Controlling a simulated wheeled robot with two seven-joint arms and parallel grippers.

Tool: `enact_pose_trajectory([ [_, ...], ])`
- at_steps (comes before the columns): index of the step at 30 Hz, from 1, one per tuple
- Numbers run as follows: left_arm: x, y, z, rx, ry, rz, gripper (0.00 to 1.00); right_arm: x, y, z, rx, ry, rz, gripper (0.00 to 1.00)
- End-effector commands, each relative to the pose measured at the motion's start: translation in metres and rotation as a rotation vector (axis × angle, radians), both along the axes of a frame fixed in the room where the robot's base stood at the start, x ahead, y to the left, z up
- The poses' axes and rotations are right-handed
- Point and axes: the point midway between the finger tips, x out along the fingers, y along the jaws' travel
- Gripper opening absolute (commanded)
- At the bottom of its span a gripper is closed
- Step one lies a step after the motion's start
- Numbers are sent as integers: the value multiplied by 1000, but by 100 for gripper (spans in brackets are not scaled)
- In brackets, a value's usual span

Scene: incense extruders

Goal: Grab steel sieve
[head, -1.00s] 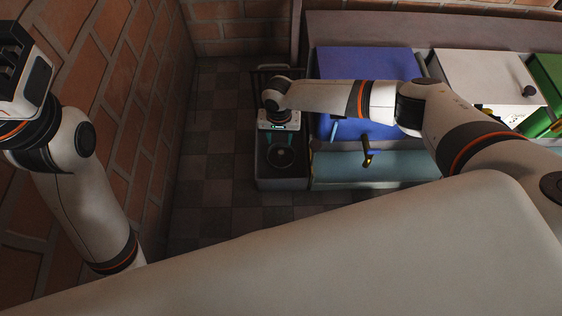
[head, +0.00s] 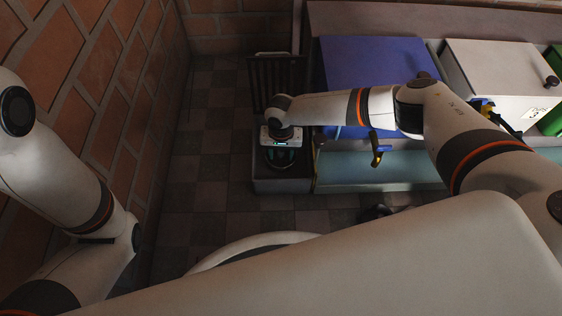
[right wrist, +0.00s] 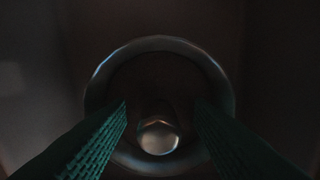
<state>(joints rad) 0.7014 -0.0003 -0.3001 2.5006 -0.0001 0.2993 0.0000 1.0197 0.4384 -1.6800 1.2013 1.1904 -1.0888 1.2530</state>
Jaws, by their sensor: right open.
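A round metal rim, which looks like the steel sieve (right wrist: 160,44), lies below my right gripper in the right wrist view. A shiny rounded knob (right wrist: 158,137) shows inside it. In the head view my right gripper (head: 282,152) points down into a dark open bin (head: 284,186) and hides most of the sieve. In the right wrist view the two green ridged fingers of my right gripper (right wrist: 161,108) stand apart over the ring, with nothing clasped between them. Whether they touch it cannot be told. My left gripper is out of the head view; only its arm shows.
A blue box (head: 375,62) and a white box (head: 495,75) stand right of the bin, with a green one at the edge. A pale teal tray (head: 400,172) lies in front of them. A brick wall (head: 75,60) rises at left. Tiled floor (head: 205,140) is clear.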

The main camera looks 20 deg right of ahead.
Motion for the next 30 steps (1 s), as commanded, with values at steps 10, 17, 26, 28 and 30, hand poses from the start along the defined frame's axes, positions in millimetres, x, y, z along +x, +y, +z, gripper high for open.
enact_pose_trajectory([
  [10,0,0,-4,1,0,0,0,0,0,-5,0,0,-1,41],
  [17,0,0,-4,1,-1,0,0,0,0,-5,0,0,0,4],
  [26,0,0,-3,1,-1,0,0,0,0,-4,0,0,0,0],
  [28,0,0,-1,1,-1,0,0,0,0,0,0,0,0,0],
  [30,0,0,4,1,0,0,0,0,0,5,1,0,0,0],
])
